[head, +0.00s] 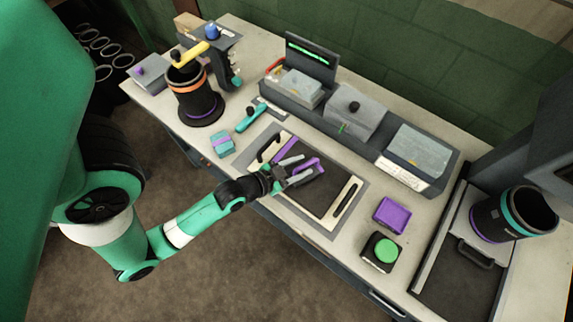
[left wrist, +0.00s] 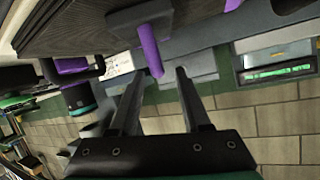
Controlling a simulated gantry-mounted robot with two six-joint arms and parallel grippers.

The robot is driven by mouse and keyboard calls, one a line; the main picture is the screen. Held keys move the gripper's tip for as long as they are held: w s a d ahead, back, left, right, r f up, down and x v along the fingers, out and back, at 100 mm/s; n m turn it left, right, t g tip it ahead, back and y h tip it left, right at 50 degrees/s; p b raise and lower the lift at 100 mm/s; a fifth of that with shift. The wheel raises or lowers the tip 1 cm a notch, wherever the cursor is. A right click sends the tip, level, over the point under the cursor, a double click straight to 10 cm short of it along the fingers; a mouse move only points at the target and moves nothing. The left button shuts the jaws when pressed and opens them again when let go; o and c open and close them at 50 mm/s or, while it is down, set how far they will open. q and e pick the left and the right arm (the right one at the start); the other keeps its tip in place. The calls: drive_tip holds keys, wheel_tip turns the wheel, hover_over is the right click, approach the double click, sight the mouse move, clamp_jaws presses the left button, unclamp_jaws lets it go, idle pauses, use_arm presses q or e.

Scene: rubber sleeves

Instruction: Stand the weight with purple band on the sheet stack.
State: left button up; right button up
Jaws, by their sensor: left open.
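A dark sheet stack (head: 328,192) lies flat in a frame at the middle of the bench. A dark piece with a purple band (head: 314,163), which looks like the weight, is on the stack; the left wrist view shows its purple part (left wrist: 151,52) just beyond the fingertips. My left gripper (head: 296,170) is open beside it, low over the stack, with its fingers pointing at it. The left wrist view shows the two fingers (left wrist: 157,72) apart with nothing clamped between them. Whether the fingers touch the piece is unclear. My right gripper is out of view.
A pale bar with a black handle (head: 345,199) edges the stack. A teal block with a purple strip (head: 222,144) is at left, and a purple block (head: 390,215) and green button (head: 386,250) at right. Grey bins (head: 352,112) line the back. A black cylinder (head: 193,100) stands at left.

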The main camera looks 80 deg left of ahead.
use_arm(q)
drive_tip(key=v, duration=0.9)
drive_tip(key=shift+s, duration=0.1)
drive_tip(key=w+r+m+t+h, duration=0.25)
drive_tip(key=w+r+t, duration=0.45)
drive_tip(key=w+r, duration=1.4)
drive_tip(key=w+d+r+t+h, duration=0.1)
drive_tip(key=d+r+t, duration=0.15)
drive_tip(key=r, duration=0.65)
drive_tip(key=w+d+r+t+h, duration=0.15)
drive_tip(key=d+r, duration=0.25)
drive_tip(key=r, duration=0.4)
drive_tip(key=s+d+r+t+h, duration=0.1)
drive_tip(key=s+d+r+t, duration=0.1)
drive_tip(key=r, duration=0.8)
drive_tip(key=s+d+r+m+t+h, duration=0.1)
drive_tip(key=s+d+r+t+h, duration=0.1)
drive_tip(key=r, duration=0.7)
drive_tip(key=shift+s+d+r, duration=0.35)
drive_tip(key=shift+s+d, duration=0.1)
drive_tip(key=shift+d, duration=0.75)
drive_tip(key=shift+p, duration=0.3)
